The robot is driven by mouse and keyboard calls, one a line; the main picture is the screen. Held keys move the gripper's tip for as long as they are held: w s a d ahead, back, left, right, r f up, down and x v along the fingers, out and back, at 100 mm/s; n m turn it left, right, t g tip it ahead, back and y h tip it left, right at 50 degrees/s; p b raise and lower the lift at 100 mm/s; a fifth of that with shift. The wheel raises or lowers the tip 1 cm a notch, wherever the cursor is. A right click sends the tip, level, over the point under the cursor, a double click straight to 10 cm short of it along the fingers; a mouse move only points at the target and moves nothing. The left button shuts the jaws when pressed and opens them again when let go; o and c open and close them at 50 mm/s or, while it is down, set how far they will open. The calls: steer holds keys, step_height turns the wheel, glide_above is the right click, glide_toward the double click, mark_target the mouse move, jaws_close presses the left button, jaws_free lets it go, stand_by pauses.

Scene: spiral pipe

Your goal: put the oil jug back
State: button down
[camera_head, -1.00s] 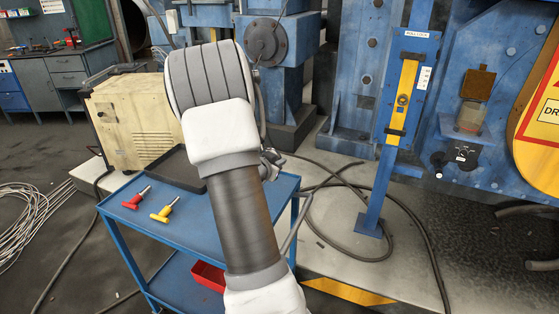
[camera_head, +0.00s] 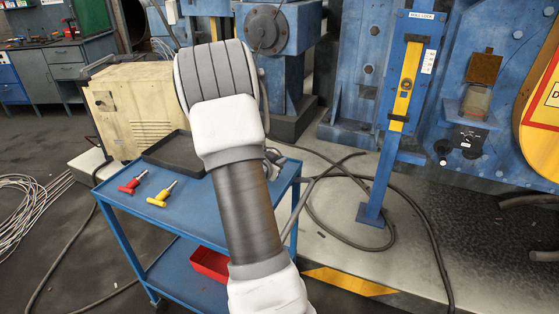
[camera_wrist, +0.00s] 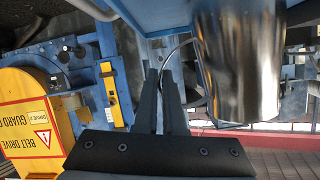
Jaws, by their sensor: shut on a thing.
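The oil jug (camera_wrist: 238,65) is a shiny dark metal cylinder at the right of the wrist view. A thin curved handle (camera_wrist: 184,48) stands off its left side. My gripper (camera_wrist: 160,78) is shut on this handle, with the jug's body beside the fingers. In the head view my own forearm and wrist cover the gripper and most or all of the jug. A blue trolley (camera_head: 205,220) stands below and behind my arm.
A black tray (camera_head: 172,153), a red-handled tool (camera_head: 131,186) and a yellow-handled tool (camera_head: 160,195) lie on the trolley top. A red bin (camera_head: 209,263) sits on its lower shelf. A cream machine (camera_head: 130,110) stands behind it. Cables (camera_head: 415,210) cross the floor at right, near a blue post (camera_head: 382,175).

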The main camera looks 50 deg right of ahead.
steer(key=shift+f+b, duration=0.35)
steer(key=shift+b, duration=0.05)
steer(key=c, duration=0.9)
jaws_free()
steer(key=p+v, duration=0.3)
steer(key=v, duration=1.4)
steer(key=shift+s+a, duration=0.1)
steer(key=shift+a, duration=0.15)
